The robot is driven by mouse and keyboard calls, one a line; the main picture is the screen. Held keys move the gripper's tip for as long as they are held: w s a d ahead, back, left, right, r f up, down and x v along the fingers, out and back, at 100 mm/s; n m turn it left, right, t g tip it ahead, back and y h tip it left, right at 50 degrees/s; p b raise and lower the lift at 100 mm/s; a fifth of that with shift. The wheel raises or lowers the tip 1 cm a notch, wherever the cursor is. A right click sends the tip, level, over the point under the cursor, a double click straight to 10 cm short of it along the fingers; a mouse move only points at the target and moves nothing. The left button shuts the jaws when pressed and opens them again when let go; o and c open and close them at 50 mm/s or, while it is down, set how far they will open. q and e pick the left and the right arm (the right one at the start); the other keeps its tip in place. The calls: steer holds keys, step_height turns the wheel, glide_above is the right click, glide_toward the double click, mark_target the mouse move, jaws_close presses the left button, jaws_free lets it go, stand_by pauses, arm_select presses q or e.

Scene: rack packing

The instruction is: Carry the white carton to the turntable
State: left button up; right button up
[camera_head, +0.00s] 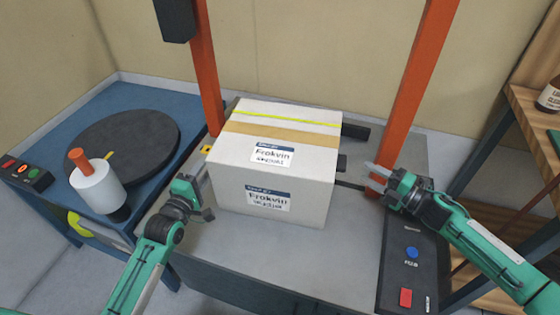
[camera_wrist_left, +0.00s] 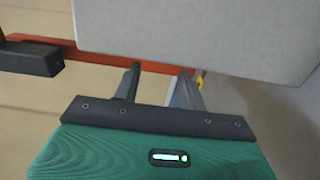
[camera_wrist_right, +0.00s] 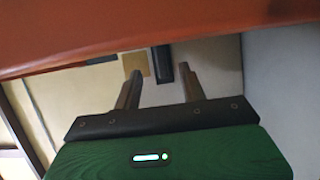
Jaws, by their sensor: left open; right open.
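The white carton (camera_head: 311,187), with a tan tape band, a yellow-green strap and printed labels, stands upright on a grey surface between two orange posts. It also fills the top of the left wrist view (camera_wrist_left: 200,35). The turntable (camera_head: 150,133) is a dark round disc on a blue table at the left; nothing rests on the disc's middle. My left gripper (camera_head: 200,173) is open beside the carton's left side; contact cannot be told. My right gripper (camera_head: 371,176) is open to the right of the carton, apart from it, near the right orange post.
A white roll with an orange handle (camera_head: 97,186) stands at the turntable's front edge. A button box (camera_head: 26,174) sits at the blue table's left. Orange posts (camera_head: 208,70) (camera_head: 415,90) rise on both sides of the carton. A dark control panel (camera_head: 408,260) lies front right.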

arm_select(q)
steer(key=x, duration=0.8)
arm_select(e)
steer(key=x, duration=0.8)
arm_select(q)
steer(key=shift+s, duration=0.1)
steer(key=c, duration=0.9)
arm_select(e)
steer(key=shift+s, duration=0.1)
steer(key=c, duration=0.9)
arm_select(q)
jaws_close()
arm_select(e)
steer(key=shift+f, duration=0.1)
jaws_close()
arm_select(q)
steer(key=shift+r, duration=0.2)
arm_select(e)
steer(key=shift+r, duration=0.2)
